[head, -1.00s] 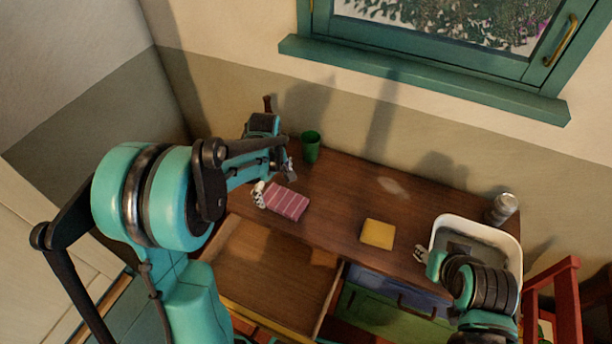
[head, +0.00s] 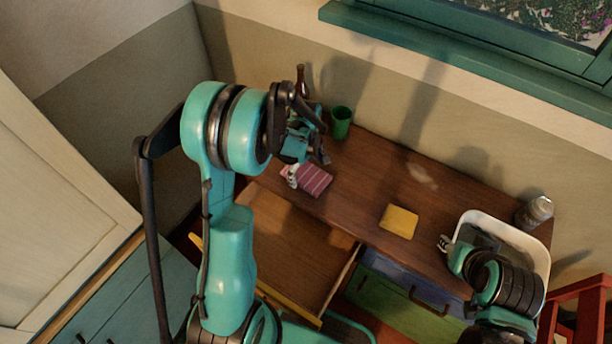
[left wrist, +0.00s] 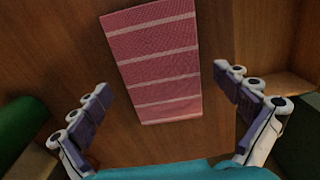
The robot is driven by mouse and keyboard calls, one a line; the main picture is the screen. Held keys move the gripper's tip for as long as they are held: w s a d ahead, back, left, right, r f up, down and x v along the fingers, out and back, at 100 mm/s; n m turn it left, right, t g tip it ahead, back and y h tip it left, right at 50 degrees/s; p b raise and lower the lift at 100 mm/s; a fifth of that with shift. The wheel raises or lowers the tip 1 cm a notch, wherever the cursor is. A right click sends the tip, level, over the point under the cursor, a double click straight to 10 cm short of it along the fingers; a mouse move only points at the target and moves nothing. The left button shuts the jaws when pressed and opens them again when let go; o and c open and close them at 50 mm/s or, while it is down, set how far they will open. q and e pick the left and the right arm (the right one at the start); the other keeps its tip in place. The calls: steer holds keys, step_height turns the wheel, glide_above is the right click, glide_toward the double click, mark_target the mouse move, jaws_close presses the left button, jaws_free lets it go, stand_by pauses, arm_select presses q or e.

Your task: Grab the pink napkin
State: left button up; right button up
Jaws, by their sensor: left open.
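The pink napkin (head: 315,181) with pale stripes lies flat on the wooden desk, near its front edge above the open drawer. It also shows in the left wrist view (left wrist: 155,60), at the top middle between my two fingers. My left gripper (head: 308,167) is open and empty, just above the napkin. In the head view its arm and fingers cover part of the napkin's far left side. The left wrist view shows the fingers spread wide (left wrist: 163,88), apart from the cloth. My right gripper (head: 445,243) is beside the white basin; its jaw opening is too small to judge.
A green cup (head: 341,122) and a brown bottle (head: 301,80) stand behind my left gripper. A yellow cloth (head: 399,221) lies mid-desk. A white basin (head: 535,245) and a grey jar (head: 537,211) are at the right. An open drawer (head: 290,235) juts out in front.

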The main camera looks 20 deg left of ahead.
arm_select(q)
steer(key=shift+r, duration=0.1)
steer(key=c, duration=1.1)
steer(key=shift+r, duration=0.1)
